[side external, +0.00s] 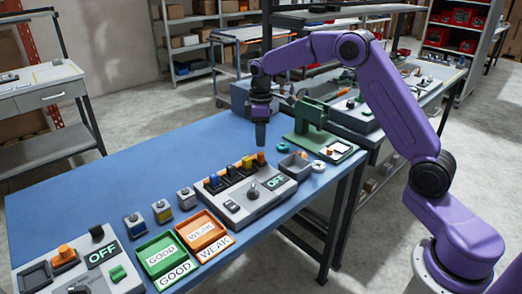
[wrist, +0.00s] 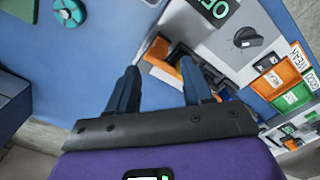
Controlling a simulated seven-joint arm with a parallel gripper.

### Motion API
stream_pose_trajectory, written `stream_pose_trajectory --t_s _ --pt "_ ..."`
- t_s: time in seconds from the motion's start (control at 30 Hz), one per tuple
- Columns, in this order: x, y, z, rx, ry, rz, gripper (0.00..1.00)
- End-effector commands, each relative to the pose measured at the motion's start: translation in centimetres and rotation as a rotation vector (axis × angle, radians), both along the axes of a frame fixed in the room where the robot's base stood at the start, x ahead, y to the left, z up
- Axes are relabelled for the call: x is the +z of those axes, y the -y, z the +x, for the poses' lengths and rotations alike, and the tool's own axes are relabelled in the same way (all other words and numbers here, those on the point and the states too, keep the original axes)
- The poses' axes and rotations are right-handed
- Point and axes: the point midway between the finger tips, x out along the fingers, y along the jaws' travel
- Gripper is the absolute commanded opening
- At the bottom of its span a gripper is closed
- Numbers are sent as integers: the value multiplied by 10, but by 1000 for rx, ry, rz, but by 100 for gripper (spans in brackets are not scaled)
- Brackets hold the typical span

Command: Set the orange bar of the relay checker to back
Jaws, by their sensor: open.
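A grey box (side external: 245,207) with an OFF display, a dark dial and a row of blue, dark and orange coloured parts stands near the middle of the blue table. Orange parts (side external: 247,162) sit at its far edge. In the wrist view an orange piece (wrist: 160,50) shows between and beyond my fingers, partly hidden by them; the dial (wrist: 247,37) and OFF display are to the right. My gripper (side external: 261,143) points down, open and empty, above and behind the box's far end. It also shows in the wrist view (wrist: 160,75). No labels name the relay checker.
A second grey box (side external: 75,268) with an OFF display and an orange knob stands at front left. Green (side external: 164,255) and orange (side external: 202,230) trays lie between. A green stand (side external: 315,128), grey bin (side external: 294,165) and teal ring (side external: 283,148) are near my gripper.

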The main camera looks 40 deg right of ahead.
Motion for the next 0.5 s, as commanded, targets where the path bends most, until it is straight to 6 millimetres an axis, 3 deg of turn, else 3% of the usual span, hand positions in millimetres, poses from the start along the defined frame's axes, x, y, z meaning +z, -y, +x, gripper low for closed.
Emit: stream_pose_trajectory --t_s 0.2,0.5 --pt "-38 0 -1 0 -3 0 50" --pt "-60 0 0 0 0 0 50"
